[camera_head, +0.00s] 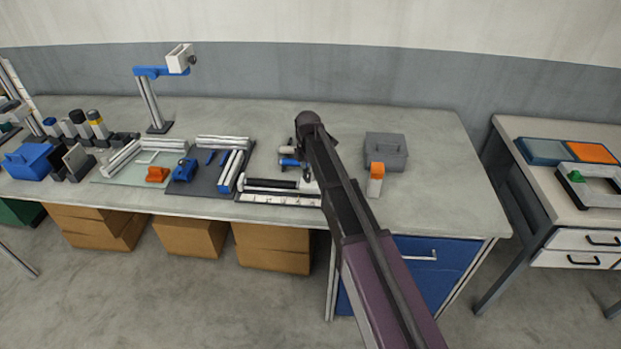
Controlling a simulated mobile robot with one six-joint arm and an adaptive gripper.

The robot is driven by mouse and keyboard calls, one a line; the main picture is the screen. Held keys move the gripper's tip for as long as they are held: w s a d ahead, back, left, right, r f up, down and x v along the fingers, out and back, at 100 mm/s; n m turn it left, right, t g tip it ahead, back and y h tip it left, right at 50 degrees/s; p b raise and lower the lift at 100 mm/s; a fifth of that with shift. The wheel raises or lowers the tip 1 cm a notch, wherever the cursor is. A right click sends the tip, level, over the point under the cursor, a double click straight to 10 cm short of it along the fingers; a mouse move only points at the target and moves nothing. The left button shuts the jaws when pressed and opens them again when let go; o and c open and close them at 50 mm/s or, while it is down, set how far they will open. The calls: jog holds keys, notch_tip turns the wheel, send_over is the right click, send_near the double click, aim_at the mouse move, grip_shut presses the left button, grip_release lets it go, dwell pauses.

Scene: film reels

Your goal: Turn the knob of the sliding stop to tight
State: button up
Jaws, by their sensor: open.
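My arm reaches over the bench, and its wrist (308,121) stands above the middle right of the bench. My gripper (305,174) hangs below the wrist, partly hidden by my own arm, with its jaws open. A small blue part (290,162), which may be the sliding stop, is just left of the gripper. I cannot tell whether they touch. A knob on it cannot be made out. A pale, ruler-like strip (280,200) and a dark roller (270,184) lie in front of it, their right ends near my arm.
A grey box (386,150) and a white container with an orange top (376,181) stand right of my arm. Trays with rails and a blue block (184,169) lie to the left. A blue-armed stand (158,95) rises behind. The bench's right end is clear.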

jog(key=shift+f+b, duration=0.3)
jog(key=shift+f, duration=0.25)
